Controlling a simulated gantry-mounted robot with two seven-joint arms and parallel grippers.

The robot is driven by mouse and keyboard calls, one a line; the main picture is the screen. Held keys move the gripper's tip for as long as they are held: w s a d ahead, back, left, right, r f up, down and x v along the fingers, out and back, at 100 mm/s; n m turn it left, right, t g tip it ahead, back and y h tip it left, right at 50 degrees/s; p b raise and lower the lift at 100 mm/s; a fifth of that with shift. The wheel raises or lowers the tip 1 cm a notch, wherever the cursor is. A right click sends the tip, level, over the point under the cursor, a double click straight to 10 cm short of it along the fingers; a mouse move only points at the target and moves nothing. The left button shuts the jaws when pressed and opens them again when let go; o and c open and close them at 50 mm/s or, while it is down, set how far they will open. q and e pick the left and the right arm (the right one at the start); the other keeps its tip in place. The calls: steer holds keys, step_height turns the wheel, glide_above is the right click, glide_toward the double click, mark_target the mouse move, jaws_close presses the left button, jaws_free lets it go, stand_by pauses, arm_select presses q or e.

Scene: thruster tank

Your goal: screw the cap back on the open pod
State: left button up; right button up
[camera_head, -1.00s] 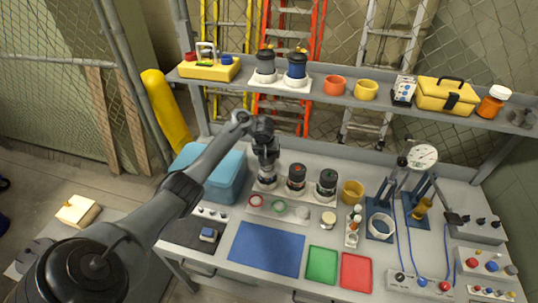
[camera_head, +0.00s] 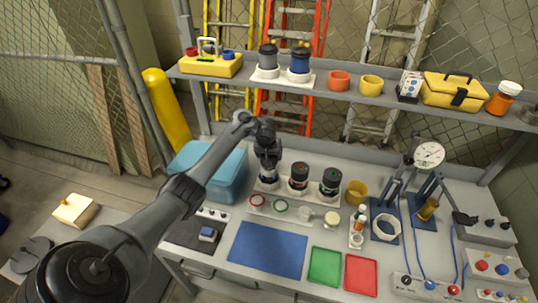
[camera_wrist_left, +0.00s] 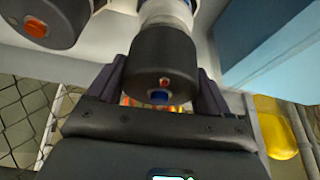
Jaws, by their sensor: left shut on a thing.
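The leftmost pod (camera_head: 267,180) stands upright in the white rack on the bench, its upper part hidden by my left gripper (camera_head: 268,165). In the left wrist view its pale body (camera_wrist_left: 168,12) with a blue band meets a black cap (camera_wrist_left: 163,58) with a red mark and a blue mark on its end. My left gripper (camera_wrist_left: 160,88) is shut on this cap, one finger on each side. The cap is in line with the pod and against it; I cannot tell how far it is threaded. My right gripper is not in view.
Two dark-capped pods, one red-marked (camera_head: 299,177) and one green-marked (camera_head: 330,182), stand close to the right. A blue bin (camera_head: 215,178) is close on the left. The shelf (camera_head: 315,85) runs behind. The blue mat (camera_head: 267,248) in front is clear.

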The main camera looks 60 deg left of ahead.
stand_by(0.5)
arm_select(q)
steer(key=shift+f, duration=0.6)
steer(key=shift+f, duration=0.4)
stand_by(0.6)
steer(key=shift+f, duration=0.25)
stand_by(0.5)
steer(key=shift+f, duration=0.55)
stand_by(0.3)
steer(key=shift+f+p, duration=0.3)
steer(key=shift+f, duration=0.15)
stand_by(0.3)
steer(key=o, duration=1)
steer(key=shift+c, duration=0.2)
steer(key=shift+r, duration=0.1)
